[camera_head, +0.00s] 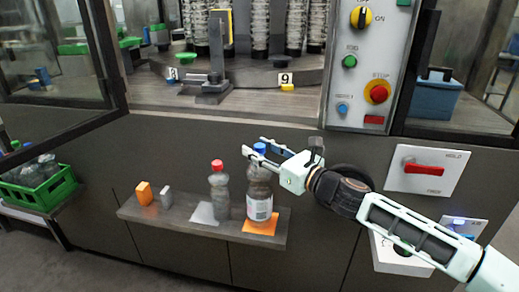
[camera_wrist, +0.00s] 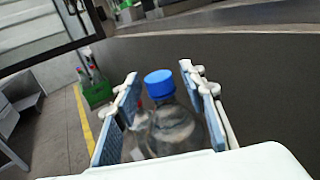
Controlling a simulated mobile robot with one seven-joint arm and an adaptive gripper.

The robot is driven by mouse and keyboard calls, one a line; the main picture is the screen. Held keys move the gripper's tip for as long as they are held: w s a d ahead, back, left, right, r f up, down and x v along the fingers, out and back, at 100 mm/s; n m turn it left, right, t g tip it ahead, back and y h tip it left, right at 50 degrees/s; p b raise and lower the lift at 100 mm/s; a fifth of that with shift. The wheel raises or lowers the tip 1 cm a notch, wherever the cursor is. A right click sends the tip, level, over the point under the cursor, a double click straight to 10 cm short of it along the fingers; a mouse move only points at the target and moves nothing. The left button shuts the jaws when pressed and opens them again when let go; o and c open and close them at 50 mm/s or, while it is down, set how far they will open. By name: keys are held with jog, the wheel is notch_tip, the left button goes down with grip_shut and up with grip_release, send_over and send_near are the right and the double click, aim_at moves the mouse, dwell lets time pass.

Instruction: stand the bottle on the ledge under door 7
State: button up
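A clear bottle with a blue cap (camera_head: 259,195) stands upright on an orange patch (camera_head: 259,227) at the right end of the grey ledge (camera_head: 150,215). A similar bottle with a red cap (camera_head: 219,190) stands to its left on a pale patch (camera_head: 203,214). My gripper (camera_head: 262,149) is at the blue-capped bottle's top, reaching in from the right. In the wrist view the blue cap (camera_wrist: 159,84) and bottle lie between my spread fingers, with a gap at the left finger. The red-capped bottle is partly hidden behind. No number 7 is legible.
An orange block (camera_head: 144,193) and a small grey block (camera_head: 166,196) stand on the ledge's left part. A green crate (camera_head: 40,185) is at the far left. A control panel (camera_head: 369,65) and a red-handled switch (camera_head: 424,169) are at the right. Plates 8 and 9 (camera_head: 285,78) show above.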

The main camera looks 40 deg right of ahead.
jog(key=shift+r, duration=0.15)
jog(key=shift+s, duration=0.25)
jog(key=s+d+p, duration=0.1)
jog(key=s+p, duration=0.2)
jog(key=s, duration=0.8)
jog(key=shift+s+d, duration=0.2)
